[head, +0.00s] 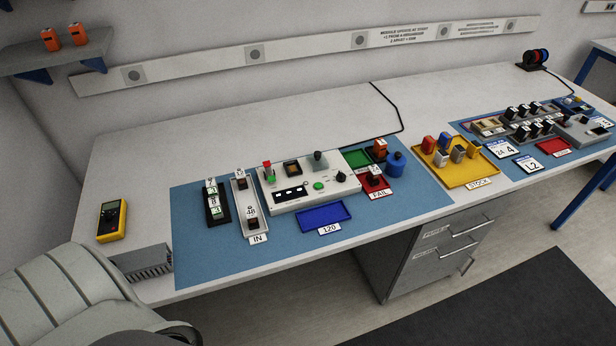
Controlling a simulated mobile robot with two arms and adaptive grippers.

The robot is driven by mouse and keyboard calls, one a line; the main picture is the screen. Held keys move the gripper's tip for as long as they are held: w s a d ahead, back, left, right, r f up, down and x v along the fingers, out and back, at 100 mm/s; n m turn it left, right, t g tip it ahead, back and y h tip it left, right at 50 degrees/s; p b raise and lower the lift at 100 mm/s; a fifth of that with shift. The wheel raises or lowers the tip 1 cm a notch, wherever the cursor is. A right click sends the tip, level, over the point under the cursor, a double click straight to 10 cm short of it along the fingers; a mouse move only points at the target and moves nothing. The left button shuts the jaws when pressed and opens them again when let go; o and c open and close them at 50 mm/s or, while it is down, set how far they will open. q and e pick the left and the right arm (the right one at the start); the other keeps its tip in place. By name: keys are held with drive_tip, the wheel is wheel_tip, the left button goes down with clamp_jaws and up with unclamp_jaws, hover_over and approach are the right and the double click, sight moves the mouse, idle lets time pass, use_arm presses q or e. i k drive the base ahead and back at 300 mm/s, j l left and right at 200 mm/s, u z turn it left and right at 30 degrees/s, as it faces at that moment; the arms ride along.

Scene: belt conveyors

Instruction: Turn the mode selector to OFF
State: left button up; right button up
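A light grey control panel (289,207) sits on the blue mat at the left half of the bench. A small black knob (341,177) stands at its right end and looks like the mode selector. Its pointer direction and any OFF marking are too small to read. The panel also has a green button (318,186), a grey lever-like part with a dark top (318,160), a dark square (292,168) and a red and green light stack (267,172). Neither of my grippers shows in the head view. Nothing covers the panel.
Left of the panel are the IN tray (243,200) and a black rack (217,216). A blue tray (324,216) lies in front. Right are a red FAIL tray (376,187), a blue container (396,164) and the yellow STOCK tray (462,176). A yellow meter (111,220) lies far left.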

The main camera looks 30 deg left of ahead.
sight(341, 177)
drive_tip(key=i+l, duration=0.15)
drive_tip(key=i+l+u, duration=0.2)
drive_tip(key=u, duration=0.15)
drive_tip(key=i+l+u, duration=0.35)
drive_tip(key=k+j, duration=0.05)
drive_tip(key=k, duration=0.05)
